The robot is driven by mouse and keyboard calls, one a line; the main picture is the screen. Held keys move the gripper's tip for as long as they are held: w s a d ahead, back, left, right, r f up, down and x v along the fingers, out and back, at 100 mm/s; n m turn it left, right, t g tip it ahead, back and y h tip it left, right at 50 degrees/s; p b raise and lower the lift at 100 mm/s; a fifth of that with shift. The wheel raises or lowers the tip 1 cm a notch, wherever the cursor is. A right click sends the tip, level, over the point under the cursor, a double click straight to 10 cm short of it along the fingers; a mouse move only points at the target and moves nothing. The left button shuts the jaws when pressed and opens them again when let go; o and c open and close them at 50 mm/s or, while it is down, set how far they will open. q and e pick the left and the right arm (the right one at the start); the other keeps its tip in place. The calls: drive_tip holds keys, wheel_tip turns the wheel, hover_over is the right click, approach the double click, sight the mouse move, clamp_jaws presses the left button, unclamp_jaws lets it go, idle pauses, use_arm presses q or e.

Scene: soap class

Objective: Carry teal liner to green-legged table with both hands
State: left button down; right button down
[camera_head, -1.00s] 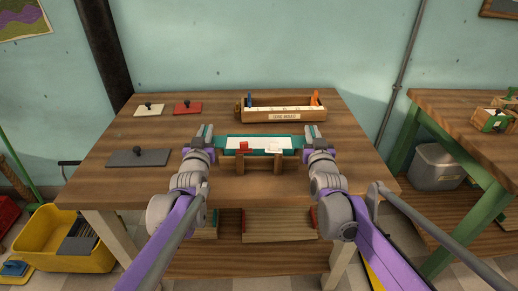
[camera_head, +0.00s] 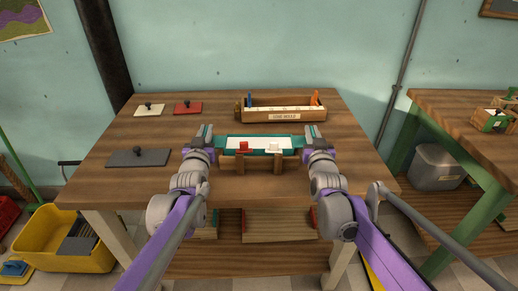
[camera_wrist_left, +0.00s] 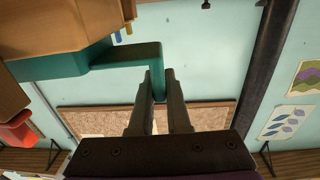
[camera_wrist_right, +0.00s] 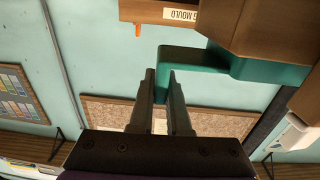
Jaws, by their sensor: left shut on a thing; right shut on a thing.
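The teal liner (camera_head: 258,137) lies level at the middle of the brown table, with a white surface inside it. It sits in or on a small wooden frame (camera_head: 261,168) with a red piece (camera_head: 244,147) and a white piece (camera_head: 274,146) at its front; I cannot tell how deep it sits. My left gripper (camera_head: 206,131) is shut on the liner's left end tab, and my right gripper (camera_head: 313,131) on its right end tab. The teal tabs show at the fingertips in the left wrist view (camera_wrist_left: 130,55) and right wrist view (camera_wrist_right: 190,54).
A wooden box (camera_head: 283,114) labelled "MOULD" stands behind the liner. Grey (camera_head: 139,157), red (camera_head: 188,107) and cream (camera_head: 150,110) knobbed plates lie at left. The green-legged table (camera_head: 465,120) stands right across a gap, its near top clear, wooden boxes (camera_head: 490,120) towards its right.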

use_arm(q)
drive_tip(key=shift+r, duration=0.1)
use_arm(e)
drive_tip(key=shift+r, duration=0.1)
idle(0.3)
